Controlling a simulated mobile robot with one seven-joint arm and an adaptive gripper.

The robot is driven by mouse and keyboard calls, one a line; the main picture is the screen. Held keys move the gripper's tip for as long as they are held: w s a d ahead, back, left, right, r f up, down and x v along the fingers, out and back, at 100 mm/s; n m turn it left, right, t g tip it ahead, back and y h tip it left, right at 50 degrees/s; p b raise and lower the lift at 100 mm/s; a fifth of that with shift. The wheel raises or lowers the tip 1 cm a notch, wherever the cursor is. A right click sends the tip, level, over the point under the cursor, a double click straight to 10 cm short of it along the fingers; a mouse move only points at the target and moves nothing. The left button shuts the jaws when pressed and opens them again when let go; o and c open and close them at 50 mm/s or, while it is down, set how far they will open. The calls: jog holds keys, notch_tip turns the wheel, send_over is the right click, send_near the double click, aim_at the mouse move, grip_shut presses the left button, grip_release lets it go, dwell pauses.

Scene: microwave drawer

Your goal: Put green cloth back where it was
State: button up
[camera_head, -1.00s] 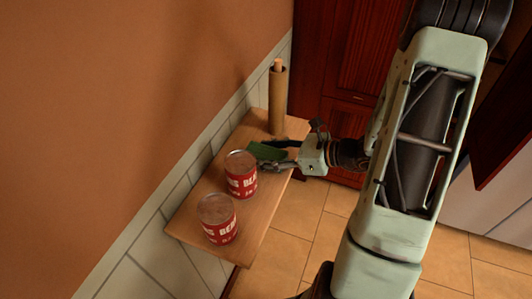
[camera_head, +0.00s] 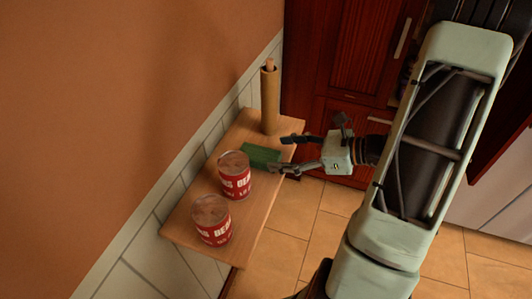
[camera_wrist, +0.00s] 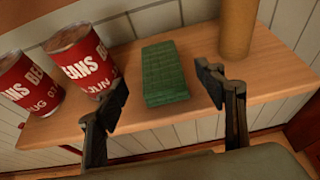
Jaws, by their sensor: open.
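The green cloth (camera_head: 262,155) lies folded on the wooden shelf, between a bean can and a paper-roll holder. It also shows whole in the wrist view (camera_wrist: 164,72), lying flat on the wood. My gripper (camera_head: 287,154) is open and empty at the shelf's right edge, beside the cloth. In the wrist view the two fingers of my gripper (camera_wrist: 166,88) are spread wide, one to each side of the cloth and nearer the camera. I see no finger gripping the cloth.
The wooden shelf (camera_head: 251,206) is fixed along the tiled wall. Two red bean cans (camera_head: 235,176) (camera_head: 212,220) stand on its nearer part. A tall brown roll (camera_head: 269,100) stands at its far end. Dark red cabinets (camera_head: 345,60) rise behind. The tiled floor to the right is clear.

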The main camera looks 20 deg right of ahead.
jog(key=shift+v, duration=2.4)
